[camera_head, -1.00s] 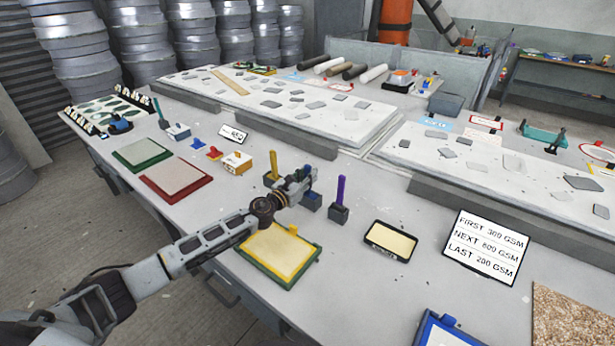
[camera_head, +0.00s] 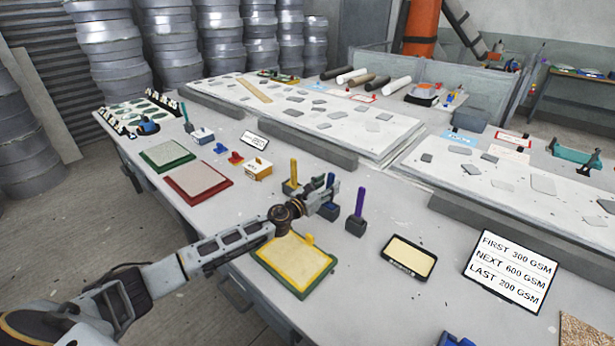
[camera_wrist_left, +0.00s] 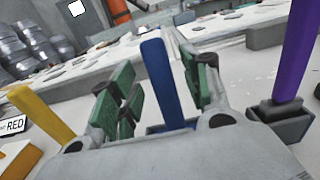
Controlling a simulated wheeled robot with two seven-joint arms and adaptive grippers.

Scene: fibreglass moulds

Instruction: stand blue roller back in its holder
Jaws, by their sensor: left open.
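The blue roller (camera_wrist_left: 166,85) shows a flat blue handle in the left wrist view. It stands between the fingers of my left gripper (camera_wrist_left: 158,92), which is open around it with visible gaps. Its lower end meets a dark blue holder block (camera_wrist_left: 170,127), partly hidden by the gripper. In the head view, the blue handle (camera_head: 331,180) is mostly covered by my left gripper (camera_head: 322,192), and the holder (camera_head: 329,211) shows just below. My right gripper is out of view.
A yellow-handled tool (camera_head: 293,172) stands to the left and a purple-handled one (camera_head: 361,202) to the right, each in a block. A yellow tray (camera_head: 327,272) lies in front. A lettered sign (camera_head: 511,269) and a small black-rimmed tray (camera_head: 410,256) lie to the right.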

